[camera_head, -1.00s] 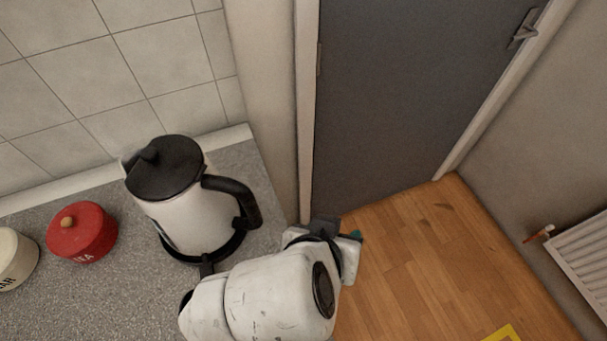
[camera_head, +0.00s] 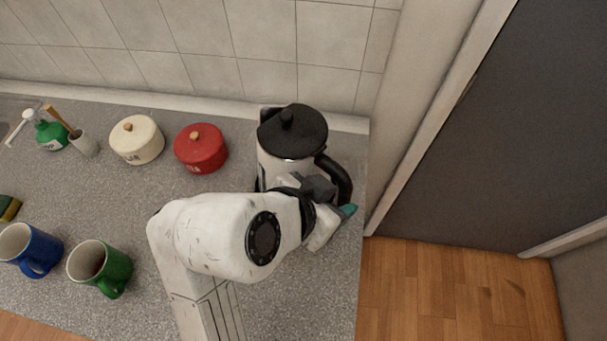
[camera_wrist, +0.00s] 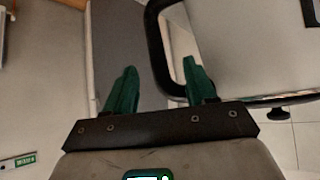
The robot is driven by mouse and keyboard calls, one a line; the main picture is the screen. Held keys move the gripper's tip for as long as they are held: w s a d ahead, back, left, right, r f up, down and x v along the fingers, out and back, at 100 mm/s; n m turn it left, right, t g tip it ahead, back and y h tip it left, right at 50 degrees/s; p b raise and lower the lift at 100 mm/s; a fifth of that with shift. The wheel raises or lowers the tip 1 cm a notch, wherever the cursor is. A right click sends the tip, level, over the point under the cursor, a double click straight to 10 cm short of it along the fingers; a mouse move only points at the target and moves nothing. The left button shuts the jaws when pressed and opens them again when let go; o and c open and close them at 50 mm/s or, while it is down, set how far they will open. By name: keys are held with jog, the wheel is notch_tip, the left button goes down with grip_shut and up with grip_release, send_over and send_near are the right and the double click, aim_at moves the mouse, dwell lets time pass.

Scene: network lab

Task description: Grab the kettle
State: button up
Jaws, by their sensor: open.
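The kettle (camera_head: 286,158), white with a black lid and black handle, stands on the grey counter near its right end, by the tiled wall. My arm hides its lower front. My gripper (camera_head: 347,212) is in front of the kettle, close to the lower part of the handle (camera_head: 338,178). There the black kettle handle (camera_wrist: 158,50) curves down just beyond the fingers, nearer the right one, and the pale kettle body (camera_wrist: 240,50) fills the upper right.
Left of the kettle stand a red tin (camera_head: 201,150) and a cream tin (camera_head: 137,141). A green mug (camera_head: 103,268) and a blue mug (camera_head: 30,250) are at the front left. The counter ends just right of the kettle, with wooden floor (camera_head: 450,290) and a grey door (camera_head: 490,130) beyond.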

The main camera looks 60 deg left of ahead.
aim_at(341, 194)
jog(key=p+x, duration=0.1)
jog(key=x, duration=0.4)
jog(key=shift+w+r+p, duration=0.1)
jog(key=shift+w+p, duration=0.05)
jog(key=shift+p, duration=0.2)
grip_shut()
dwell(1.0)
jog(key=shift+r, duration=0.2)
